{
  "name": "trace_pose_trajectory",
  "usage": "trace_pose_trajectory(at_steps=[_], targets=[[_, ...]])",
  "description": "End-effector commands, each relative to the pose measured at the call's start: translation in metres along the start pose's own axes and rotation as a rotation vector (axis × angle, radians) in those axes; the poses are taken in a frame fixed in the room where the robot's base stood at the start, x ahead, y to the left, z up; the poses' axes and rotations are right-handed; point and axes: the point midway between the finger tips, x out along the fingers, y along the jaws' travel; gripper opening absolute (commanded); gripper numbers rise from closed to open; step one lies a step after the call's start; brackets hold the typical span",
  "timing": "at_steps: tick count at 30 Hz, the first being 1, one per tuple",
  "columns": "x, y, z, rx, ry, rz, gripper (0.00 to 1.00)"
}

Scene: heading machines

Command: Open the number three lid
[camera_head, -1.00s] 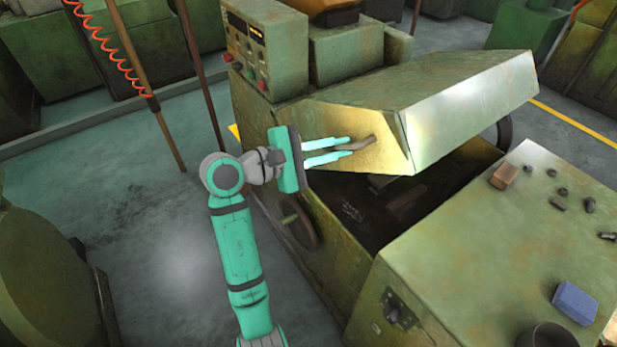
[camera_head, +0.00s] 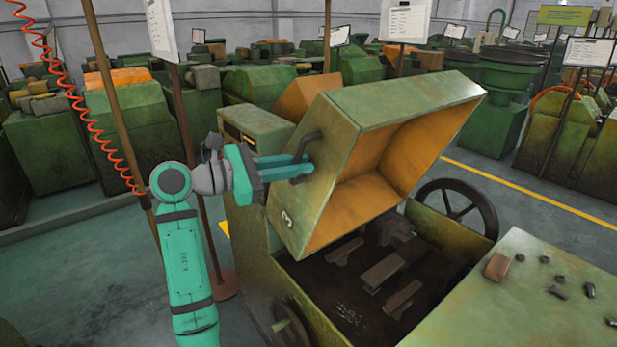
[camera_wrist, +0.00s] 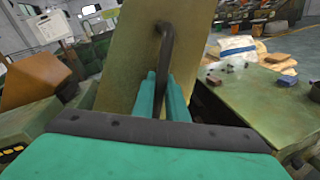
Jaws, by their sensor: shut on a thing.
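The number three lid (camera_head: 405,105) is a green hinged hood with an orange inside and a "3" mark on its near-left face. It stands tilted up, and the machine's dark inner bay with several metal parts shows below it. Its dark bar handle (camera_head: 308,143) is on the left face. My gripper (camera_head: 308,166) is at that handle, with its teal fingers shut on it. In the wrist view the handle (camera_wrist: 166,45) runs down between the fingertips (camera_wrist: 164,85), and the lid face (camera_wrist: 125,50) fills the middle.
A green bench top (camera_head: 530,290) with small parts and a brown block (camera_head: 496,266) is at the lower right. A handwheel (camera_head: 457,208) stands right of the bay. A pole (camera_head: 110,90) with a red coiled hose is near my arm. Floor is open at the right.

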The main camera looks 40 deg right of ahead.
Motion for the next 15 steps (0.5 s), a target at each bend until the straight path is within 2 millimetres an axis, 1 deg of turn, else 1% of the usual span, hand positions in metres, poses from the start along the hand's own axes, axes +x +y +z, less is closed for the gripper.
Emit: trace_pose_trajectory(at_steps=[3, 13, 14, 15], targets=[[-0.0036, 0.0036, -0.0003, -0.01, 0.001, 0.004, 0.0], [-0.0037, 0.0038, -0.0003, -0.01, 0.001, 0.003, 0.0], [-0.0037, 0.0038, -0.0003, -0.01, 0.001, 0.003, 0.17], [-0.0037, 0.0037, -0.0003, -0.01, 0.001, 0.003, 0.2]])
